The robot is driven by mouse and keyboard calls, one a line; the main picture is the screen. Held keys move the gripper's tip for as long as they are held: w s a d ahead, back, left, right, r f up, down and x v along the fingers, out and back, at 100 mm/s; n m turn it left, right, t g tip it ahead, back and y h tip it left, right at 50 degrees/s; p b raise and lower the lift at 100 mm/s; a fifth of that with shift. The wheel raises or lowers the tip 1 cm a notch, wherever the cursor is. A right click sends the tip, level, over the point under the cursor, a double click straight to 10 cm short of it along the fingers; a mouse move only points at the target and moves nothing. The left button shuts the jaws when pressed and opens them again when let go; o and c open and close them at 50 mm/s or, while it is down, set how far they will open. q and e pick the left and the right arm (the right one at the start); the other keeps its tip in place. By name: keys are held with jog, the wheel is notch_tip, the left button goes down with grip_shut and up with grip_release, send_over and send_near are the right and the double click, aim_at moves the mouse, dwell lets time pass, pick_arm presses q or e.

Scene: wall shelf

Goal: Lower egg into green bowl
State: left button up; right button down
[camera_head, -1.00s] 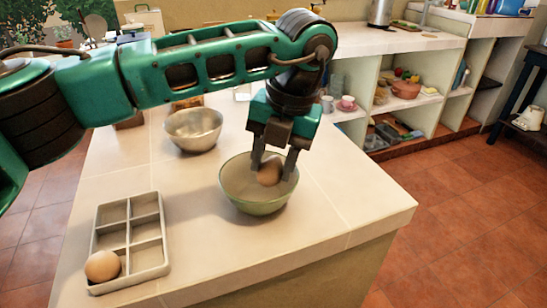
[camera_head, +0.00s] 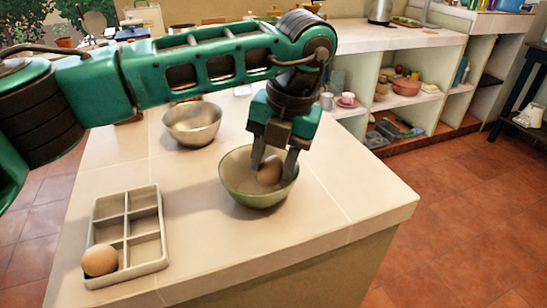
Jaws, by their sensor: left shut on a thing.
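A brown egg (camera_head: 270,171) is between the fingers of my left gripper (camera_head: 272,168), which is shut on it. The gripper points down into the green bowl (camera_head: 256,198) near the front of the counter. The egg is within the bowl's opening, below the level of the far rim. I cannot tell whether it touches the bowl. My right gripper is not in view.
A grey divided tray (camera_head: 130,272) at front left holds another egg (camera_head: 100,260) in its near-left compartment. A metal bowl (camera_head: 193,124) stands farther back. The counter (camera_head: 330,195) is clear to the right of the green bowl, up to its edge.

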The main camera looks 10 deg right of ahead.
pick_arm(q)
jog(key=shift+f, duration=0.2)
jog(key=o, duration=0.8)
jog(key=shift+c, duration=0.2)
